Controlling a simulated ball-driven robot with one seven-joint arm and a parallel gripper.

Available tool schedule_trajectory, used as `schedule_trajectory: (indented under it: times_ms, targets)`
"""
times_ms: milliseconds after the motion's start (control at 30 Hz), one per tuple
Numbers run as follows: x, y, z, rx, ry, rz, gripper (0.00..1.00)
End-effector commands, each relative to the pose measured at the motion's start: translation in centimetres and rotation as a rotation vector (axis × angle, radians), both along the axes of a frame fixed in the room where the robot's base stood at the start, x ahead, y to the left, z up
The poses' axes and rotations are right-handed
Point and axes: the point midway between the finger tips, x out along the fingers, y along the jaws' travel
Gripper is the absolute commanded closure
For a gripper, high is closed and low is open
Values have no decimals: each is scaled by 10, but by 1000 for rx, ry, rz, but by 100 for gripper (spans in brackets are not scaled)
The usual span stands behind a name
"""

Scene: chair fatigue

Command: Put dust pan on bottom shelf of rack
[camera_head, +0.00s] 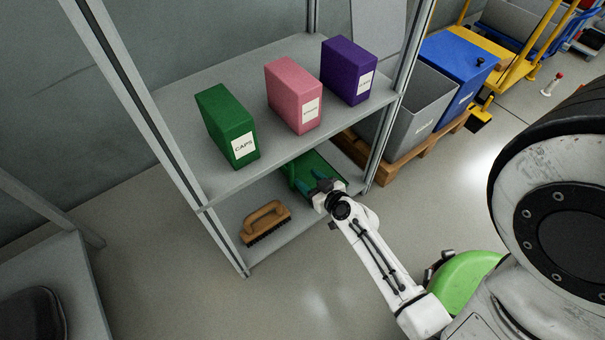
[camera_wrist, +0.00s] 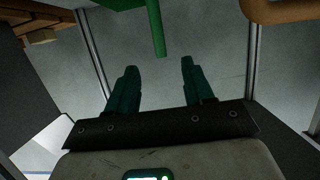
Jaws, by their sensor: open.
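A green dust pan (camera_head: 303,172) lies on the bottom shelf of the grey rack (camera_head: 285,262), partly hidden by the middle shelf and my gripper. In the wrist view, the pan's green handle (camera_wrist: 157,28) points toward the space between my fingers. My gripper (camera_head: 318,184) reaches in at the bottom shelf's front right. In the wrist view, my gripper (camera_wrist: 158,66) is open, with its two teal fingers apart and nothing between them. The handle's end appears just beyond the fingertips; contact is not visible.
A wooden-handled brush (camera_head: 265,222) sits left on the bottom shelf. Green (camera_head: 228,126), pink (camera_head: 294,95) and purple (camera_head: 348,71) boxes stand on the shelf above. A rack post (camera_head: 383,130) and a grey bin (camera_head: 415,112) on a pallet are close right.

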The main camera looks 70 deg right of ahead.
Motion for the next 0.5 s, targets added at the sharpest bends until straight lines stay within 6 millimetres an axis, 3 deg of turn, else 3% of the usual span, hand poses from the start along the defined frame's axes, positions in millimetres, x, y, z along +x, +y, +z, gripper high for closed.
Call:
schedule_trajectory:
  times_ms: [167, 333, 500]
  targets:
    - [14, 26, 7, 29, 22, 111, 48]
    - [42, 106, 16, 142, 176, 424, 48]
    - [25, 180, 23, 260, 491, 642, 48]
